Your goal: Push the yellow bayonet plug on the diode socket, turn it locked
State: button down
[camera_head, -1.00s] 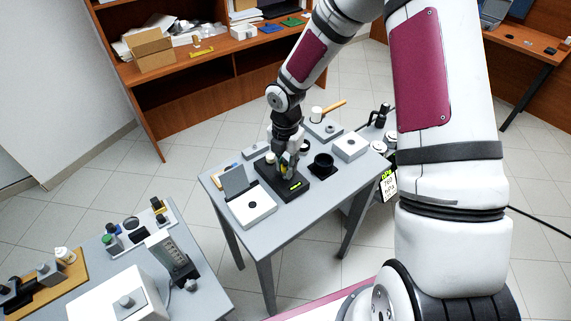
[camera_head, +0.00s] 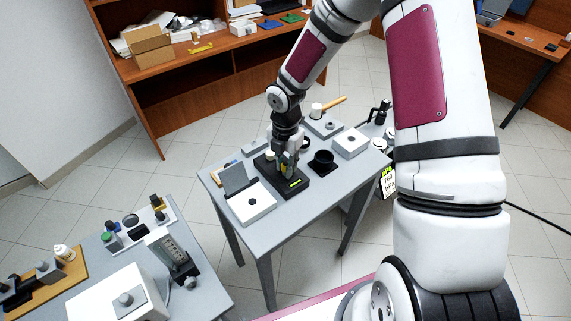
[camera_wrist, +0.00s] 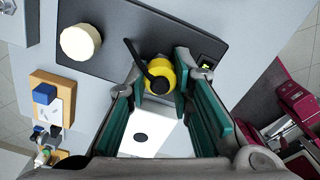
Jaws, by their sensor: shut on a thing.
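The yellow bayonet plug (camera_wrist: 161,68) with its black cable shows in the wrist view, between the tips of my gripper (camera_wrist: 160,82). My gripper is shut on the plug, over the black plate (camera_wrist: 110,45). In the head view my gripper (camera_head: 285,172) is over the same dark plate (camera_head: 299,194), and only a bit of yellow shows there. The diode socket is hidden under the plug, so I cannot tell whether the plug is seated or turned.
A cream round knob (camera_wrist: 80,42) stands on the plate, beside the plug. The table's front strip is clear.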

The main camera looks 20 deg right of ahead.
jog(key=m, duration=0.4)
jog(key=shift+m, duration=0.3)
jog(key=m, duration=0.4)
jog(key=shift+w+m, duration=0.1)
jog(key=shift+m, duration=0.3)
jog(key=shift+m, duration=0.6)
jog(key=m, duration=0.3)
jog(key=shift+f+m, duration=0.1)
jog(key=shift+m, duration=0.3)
jog(key=shift+m+b, duration=0.3)
jog(key=shift+m, duration=0.9)
jog(key=shift+w+m, duration=0.1)
jog(key=shift+m, duration=1.1)
